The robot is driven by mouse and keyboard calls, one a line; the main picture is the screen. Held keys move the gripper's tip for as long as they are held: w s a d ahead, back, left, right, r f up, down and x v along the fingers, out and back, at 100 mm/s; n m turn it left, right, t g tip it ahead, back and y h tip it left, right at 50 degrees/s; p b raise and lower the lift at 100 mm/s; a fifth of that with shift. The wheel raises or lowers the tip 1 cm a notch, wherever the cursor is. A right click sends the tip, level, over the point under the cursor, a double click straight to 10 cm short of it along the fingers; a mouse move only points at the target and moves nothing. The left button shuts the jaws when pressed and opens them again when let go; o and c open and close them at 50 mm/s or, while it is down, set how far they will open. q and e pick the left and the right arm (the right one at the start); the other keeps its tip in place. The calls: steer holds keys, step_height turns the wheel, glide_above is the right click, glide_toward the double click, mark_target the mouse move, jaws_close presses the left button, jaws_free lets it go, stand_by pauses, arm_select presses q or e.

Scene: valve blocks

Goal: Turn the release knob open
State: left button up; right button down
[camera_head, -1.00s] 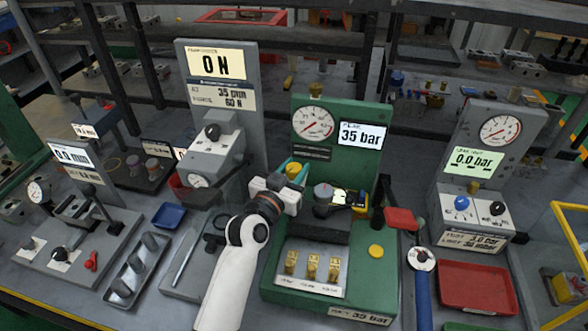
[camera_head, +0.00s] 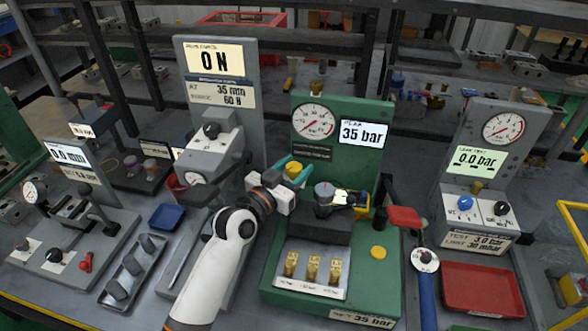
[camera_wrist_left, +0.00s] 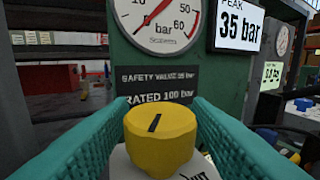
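The yellow release knob (camera_wrist_left: 160,140) has a black line on top, slanted a little to the right. It sits on a pale round base in the left wrist view. In the head view the knob (camera_head: 293,170) shows on the green station (camera_head: 375,275), just left of the grey dial. My left gripper (camera_head: 290,172) reaches it from the front left. Its teal fingers (camera_wrist_left: 161,120) stand open on either side of the knob, with the knob between the tips. Any contact is hard to tell. My right gripper is out of view.
A gauge (camera_head: 313,122) and a 35 bar display (camera_head: 362,134) stand behind the knob. A black-topped part with a grey dial (camera_head: 325,192) is close on the right. A grey press station (camera_head: 220,100) stands to the left. A red tray (camera_head: 482,289) lies at the right.

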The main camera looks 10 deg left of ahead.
arm_select(q)
steer(key=shift+o, duration=0.7)
